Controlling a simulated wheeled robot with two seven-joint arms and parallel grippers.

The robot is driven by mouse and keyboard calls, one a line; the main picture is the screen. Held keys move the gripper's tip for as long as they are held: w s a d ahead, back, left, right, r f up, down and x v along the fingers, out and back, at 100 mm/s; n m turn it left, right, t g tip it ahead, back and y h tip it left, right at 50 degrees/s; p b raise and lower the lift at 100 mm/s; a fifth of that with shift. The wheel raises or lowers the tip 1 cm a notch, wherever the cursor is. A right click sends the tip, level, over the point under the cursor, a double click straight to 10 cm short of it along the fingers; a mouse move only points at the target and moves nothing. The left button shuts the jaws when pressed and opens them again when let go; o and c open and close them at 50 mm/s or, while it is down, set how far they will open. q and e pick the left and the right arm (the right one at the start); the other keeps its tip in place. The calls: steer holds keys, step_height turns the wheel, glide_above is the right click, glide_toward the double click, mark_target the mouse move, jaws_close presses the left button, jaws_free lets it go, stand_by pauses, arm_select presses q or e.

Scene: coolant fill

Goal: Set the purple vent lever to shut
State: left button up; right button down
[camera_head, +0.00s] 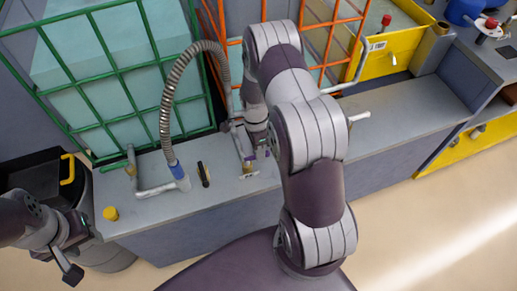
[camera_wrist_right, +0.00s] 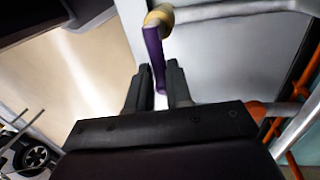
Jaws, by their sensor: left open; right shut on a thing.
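The purple vent lever (camera_wrist_right: 153,50) hangs from a tan collar (camera_wrist_right: 159,16) on a grey pipe in the right wrist view. Its lower end lies between the two dark fingers of my right gripper (camera_wrist_right: 158,78), which is shut on it. In the head view my right arm reaches down to the grey bench and hides most of the lever. My left gripper (camera_head: 74,246) is open and empty at the lower left, beside the bench's left end, away from the lever.
Green (camera_head: 118,75) and orange cage bars stand behind. A dark bin (camera_head: 35,175) is at left. Floor at lower right is clear.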

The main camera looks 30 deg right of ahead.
steer(key=c, duration=1)
jaws_free()
steer(key=shift+c, duration=0.2)
steer(key=shift+r, duration=0.1)
step_height(320, 180, up, 12)
steer(key=w, duration=0.2)
steer(key=shift+w+d+r, duration=0.15)
steer(key=shift+d+r, duration=0.05)
steer(key=shift+d, duration=0.15)
